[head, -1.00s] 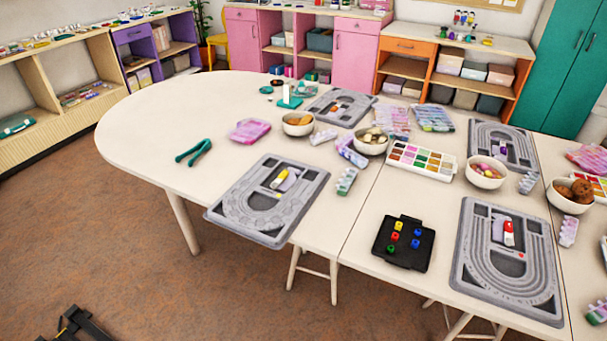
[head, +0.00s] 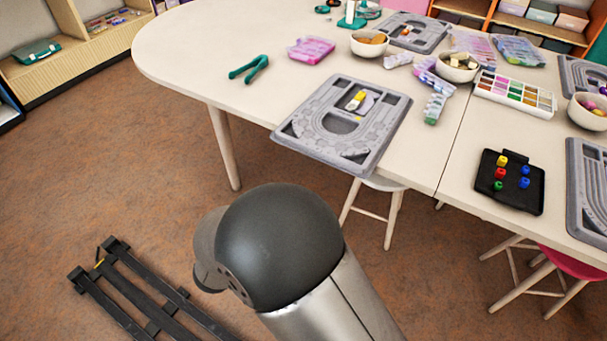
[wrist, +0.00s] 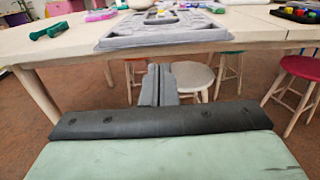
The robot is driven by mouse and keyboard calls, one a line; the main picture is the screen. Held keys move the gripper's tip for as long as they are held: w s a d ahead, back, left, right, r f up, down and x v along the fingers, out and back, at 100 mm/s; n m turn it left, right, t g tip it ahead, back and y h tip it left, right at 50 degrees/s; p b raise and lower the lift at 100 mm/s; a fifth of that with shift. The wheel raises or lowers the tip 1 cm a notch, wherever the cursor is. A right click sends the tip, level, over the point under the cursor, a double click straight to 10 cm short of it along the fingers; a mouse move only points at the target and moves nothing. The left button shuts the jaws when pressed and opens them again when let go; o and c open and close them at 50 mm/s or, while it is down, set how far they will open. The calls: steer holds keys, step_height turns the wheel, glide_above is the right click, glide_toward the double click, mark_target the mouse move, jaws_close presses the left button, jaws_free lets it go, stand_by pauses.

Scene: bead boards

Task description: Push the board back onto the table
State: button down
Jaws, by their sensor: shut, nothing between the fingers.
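The grey bead board (head: 342,125) lies flat on the white table, with its near end sticking out past the front edge. A small yellow-and-white item (head: 356,100) rests on it. In the wrist view the board (wrist: 150,37) is ahead, its overhanging near edge toward me. My gripper (wrist: 159,68) is shut and empty. It points toward the board from in front of the table, and it appears apart from the board. In the head view my gripper is hidden; only my arm shows.
On the white table (head: 200,55) are green pliers (head: 250,68), a pink bead box (head: 311,49), a bowl (head: 369,43) and a black tray (head: 510,182) with coloured pieces. Stools (wrist: 193,76) stand under the table. Table surface left of the board is mostly clear.

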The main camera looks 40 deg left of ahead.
glide_toward(324, 140)
steer(key=shift+w+a, duration=0.25)
steer(key=shift+w, duration=0.8)
steer(key=w+b, duration=0.1)
steer(key=w, duration=0.1)
steer(key=w+a, duration=0.1)
steer(key=w, duration=0.2)
steer(key=w+b, duration=0.1)
steer(key=w, duration=0.2)
steer(key=shift+a+f+b, duration=0.1)
steer(key=shift+a+b, duration=0.1)
steer(key=shift+b, duration=0.1)
steer(key=shift+w+a, duration=0.1)
steer(key=shift+w, duration=0.15)
